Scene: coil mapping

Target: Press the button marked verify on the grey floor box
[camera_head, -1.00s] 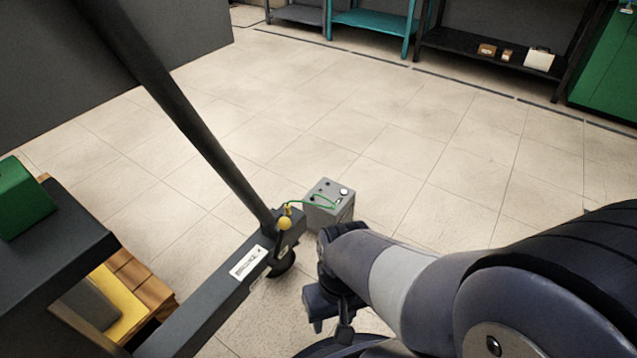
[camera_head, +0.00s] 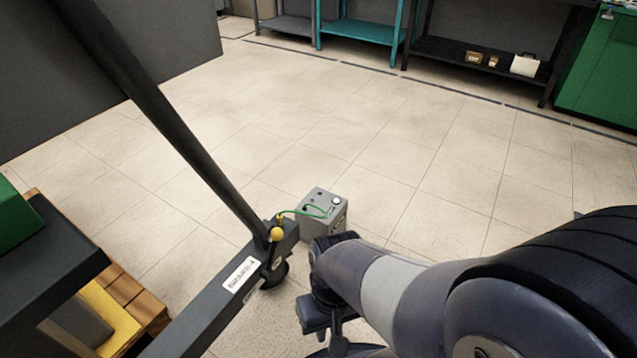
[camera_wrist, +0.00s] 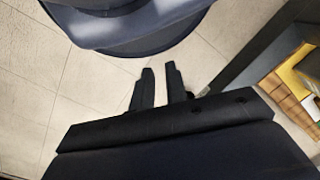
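The grey floor box (camera_head: 318,216) stands on the tiled floor near the middle of the head view, just beyond my arm. Its top has a pale round button (camera_head: 337,200), some dark round parts and a green wire. The markings are too small to read, so I cannot tell which is verify. My gripper (camera_wrist: 160,68) shows in the wrist view with its two dark fingers a little apart and nothing between them. In the head view my wrist is in front of the box, and the fingers are not clear. The box is not clearly seen in the wrist view.
A dark beam (camera_head: 215,298) with a slanted post (camera_head: 165,110) and yellow knob (camera_head: 277,234) stands close left of the box. A wooden pallet (camera_head: 130,290) is at lower left. Shelves (camera_head: 360,35) line the back. The floor behind the box is clear.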

